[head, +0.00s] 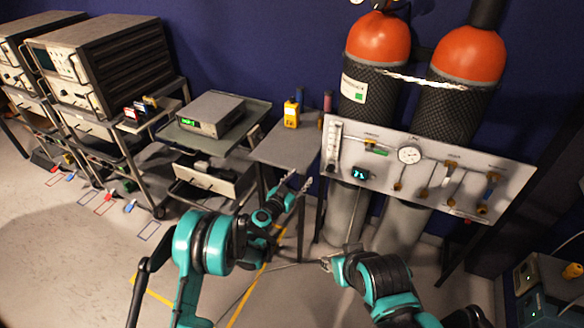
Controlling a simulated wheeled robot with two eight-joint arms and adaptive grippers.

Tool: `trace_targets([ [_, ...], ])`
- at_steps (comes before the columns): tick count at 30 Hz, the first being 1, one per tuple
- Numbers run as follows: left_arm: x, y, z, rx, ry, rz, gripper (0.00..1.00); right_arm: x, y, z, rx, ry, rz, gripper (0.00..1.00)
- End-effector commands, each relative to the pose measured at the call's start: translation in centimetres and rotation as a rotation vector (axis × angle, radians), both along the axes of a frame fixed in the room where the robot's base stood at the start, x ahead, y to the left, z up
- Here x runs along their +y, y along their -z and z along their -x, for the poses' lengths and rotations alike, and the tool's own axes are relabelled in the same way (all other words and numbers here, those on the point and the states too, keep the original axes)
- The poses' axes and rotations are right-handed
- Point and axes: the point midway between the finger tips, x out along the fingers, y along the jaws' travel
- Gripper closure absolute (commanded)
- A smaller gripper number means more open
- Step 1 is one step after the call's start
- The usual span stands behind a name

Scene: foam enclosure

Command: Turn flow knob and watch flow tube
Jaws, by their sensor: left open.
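A white gas panel (517,187) stands in front of two cylinders. A narrow upright scale, seemingly the flow tube (333,145), is at the panel's left end; its reading is too small to make out. A small dark and teal piece (360,173) sits right of the tube's lower end; I cannot tell whether it is the flow knob. A round gauge (409,154) is farther right. My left gripper (299,183) is open and empty, left of and apart from the panel. My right gripper (327,262) is low, below the panel; its jaw state is unclear.
Two orange-topped cylinders (378,40) stand behind the panel. A small grey table (287,150) with a yellow device (291,113) is left of it. A cart (245,113) bears a grey instrument (209,113).

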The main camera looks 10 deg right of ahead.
Motion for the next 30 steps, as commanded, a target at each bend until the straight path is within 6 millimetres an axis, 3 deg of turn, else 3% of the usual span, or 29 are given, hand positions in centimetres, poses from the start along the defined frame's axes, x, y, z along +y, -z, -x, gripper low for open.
trace_targets([
  [6, 1.5, -4.3, 0.5, 0.043, 0.003, -0.016, 0.51, 0.0, -0.8, 0.0, 0.0, 0.0, 0.0, 0.6],
  [12, 2.4, -6.4, 1.0, 0.073, 0.003, -0.027, 0.51, 0.0, -1.1, 0.0, 0.0, 0.0, 0.0, 0.6],
  [30, 2.7, -7.0, 1.2, 0.083, 0.003, -0.03, 0.51, 0.0, -1.2, 0.0, 0.0, 0.0, 0.0, 0.6],
])
